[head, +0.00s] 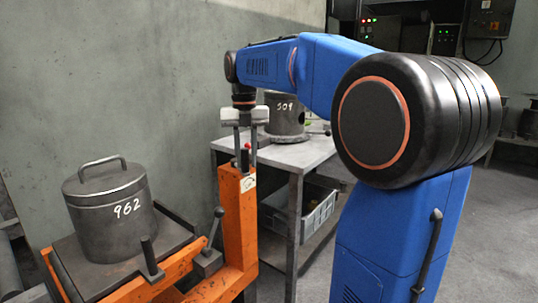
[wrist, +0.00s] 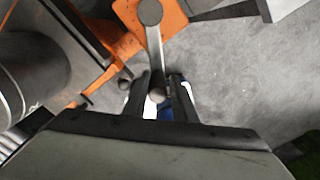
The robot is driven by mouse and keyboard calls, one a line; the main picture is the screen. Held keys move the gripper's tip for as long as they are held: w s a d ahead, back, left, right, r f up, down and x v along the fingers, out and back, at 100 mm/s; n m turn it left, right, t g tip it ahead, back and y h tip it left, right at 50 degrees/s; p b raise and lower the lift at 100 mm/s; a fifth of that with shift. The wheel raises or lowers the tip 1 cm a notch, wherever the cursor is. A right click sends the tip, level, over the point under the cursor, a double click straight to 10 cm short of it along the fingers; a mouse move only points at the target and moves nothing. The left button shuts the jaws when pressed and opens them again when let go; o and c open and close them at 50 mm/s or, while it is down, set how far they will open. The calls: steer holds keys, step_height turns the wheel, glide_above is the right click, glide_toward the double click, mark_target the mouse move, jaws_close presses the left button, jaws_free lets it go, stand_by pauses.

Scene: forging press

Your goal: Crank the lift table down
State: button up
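The orange lift table (head: 238,215) stands at the left, with an upright post. In the wrist view a grey crank arm (wrist: 154,45) runs from a round hub on the orange frame down to a round-topped handle (wrist: 157,95). My gripper (head: 245,150) points down above the orange post. In the wrist view the two fingers of my gripper (wrist: 162,92) are apart, with the handle's end between them, nearer the left finger. I cannot tell whether either finger touches it. In the head view the crank is mostly hidden by the fingers.
A lidded grey pot (head: 110,210) marked 962 sits on the lift table's dark platform. A grey lever (head: 214,228) stands beside it. Behind is a grey workbench (head: 302,153) with a pot (head: 286,118) marked 509 and a crate (head: 318,207) below. Open floor lies to the right.

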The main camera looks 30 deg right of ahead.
steer(key=shift+o, duration=1.3)
steer(key=shift+d, duration=0.25)
steer(key=shift+a+r, duration=0.15)
steer(key=shift+r, duration=3.85)
